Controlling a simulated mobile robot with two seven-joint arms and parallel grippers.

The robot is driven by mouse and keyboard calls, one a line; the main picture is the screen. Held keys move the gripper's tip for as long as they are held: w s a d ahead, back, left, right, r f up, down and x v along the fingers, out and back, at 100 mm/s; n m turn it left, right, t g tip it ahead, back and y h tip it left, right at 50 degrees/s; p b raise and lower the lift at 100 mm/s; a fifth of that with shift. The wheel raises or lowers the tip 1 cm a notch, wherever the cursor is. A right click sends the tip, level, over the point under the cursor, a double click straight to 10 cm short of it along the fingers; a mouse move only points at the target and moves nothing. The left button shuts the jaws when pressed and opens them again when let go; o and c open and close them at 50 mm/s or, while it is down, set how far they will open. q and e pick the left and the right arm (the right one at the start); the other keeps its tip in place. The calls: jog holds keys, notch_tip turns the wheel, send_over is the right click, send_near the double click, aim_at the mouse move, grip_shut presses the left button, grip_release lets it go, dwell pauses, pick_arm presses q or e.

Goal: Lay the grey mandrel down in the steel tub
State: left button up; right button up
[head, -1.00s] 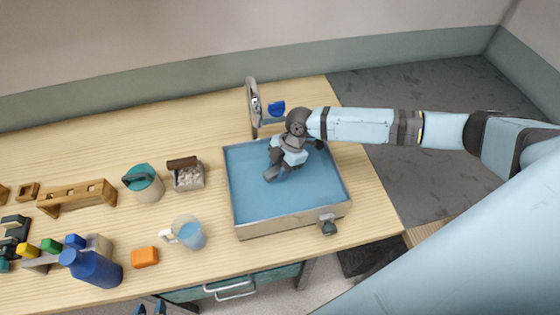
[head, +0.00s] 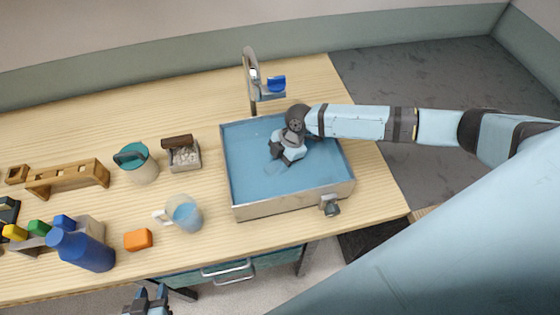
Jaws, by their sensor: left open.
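The steel tub (head: 240,212) stands at the right end of the wooden table, holding blue water. My right arm reaches in from the right, and its gripper (head: 274,163) points down into the tub. Its fingers are below the water surface and blurred, so I cannot tell whether they are open or shut. I cannot make out the grey mandrel; any part of it in the tub is hidden by the gripper and the water. My left gripper (head: 147,296) is at the bottom edge, in front of the table, open and empty.
A tap (head: 250,75) with a blue handle rises behind the tub, and a drain valve (head: 330,206) sits at its front. To the left are a glass jug (head: 187,214), an orange block (head: 138,239), a teal-lidded pot (head: 142,168), a pebble box (head: 187,157) and a blue bottle (head: 85,252).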

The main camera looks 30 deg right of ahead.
jog(key=o, duration=1)
jog(key=shift+r, duration=0.1)
jog(key=shift+b+v, duration=0.95)
jog(key=shift+v, duration=5.85)
